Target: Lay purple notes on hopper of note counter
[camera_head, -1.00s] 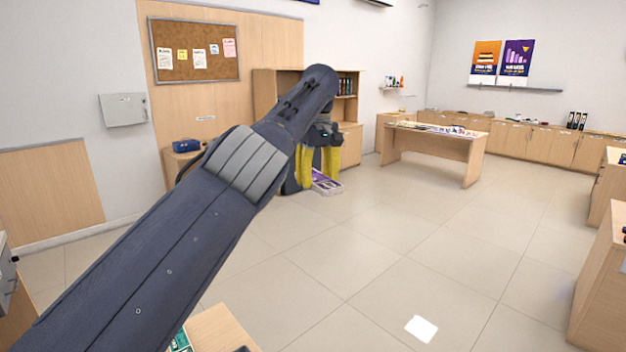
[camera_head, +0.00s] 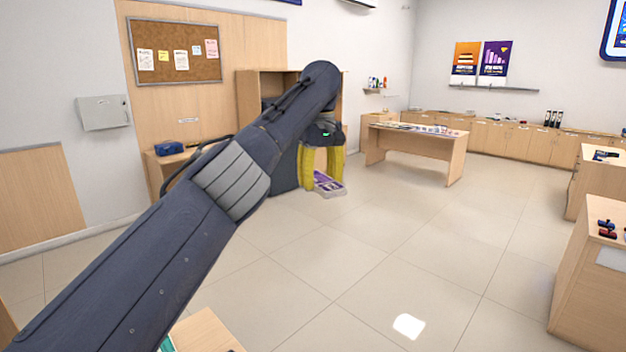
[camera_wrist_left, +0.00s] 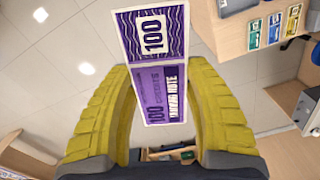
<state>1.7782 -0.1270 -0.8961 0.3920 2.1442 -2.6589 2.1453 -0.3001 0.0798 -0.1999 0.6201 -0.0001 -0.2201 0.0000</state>
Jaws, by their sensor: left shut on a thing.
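The purple notes (camera_head: 326,184), marked 100, hang at the fingertips of my left gripper (camera_head: 325,178), well above the floor. In the left wrist view the purple notes (camera_wrist_left: 153,62) sit between the two yellow fingers of the left gripper (camera_wrist_left: 160,88), which is shut on them. My left arm reaches across the head view from the lower left. I cannot make out the note counter or its hopper in these frames. My right gripper is not in view.
A wooden table (camera_head: 414,145) with papers and small items stands at the back. Low cabinets (camera_head: 500,135) line the far wall. Desks (camera_head: 590,275) stand at the right edge. In the left wrist view a counter (camera_wrist_left: 225,40) holds coloured notes. The middle floor is clear.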

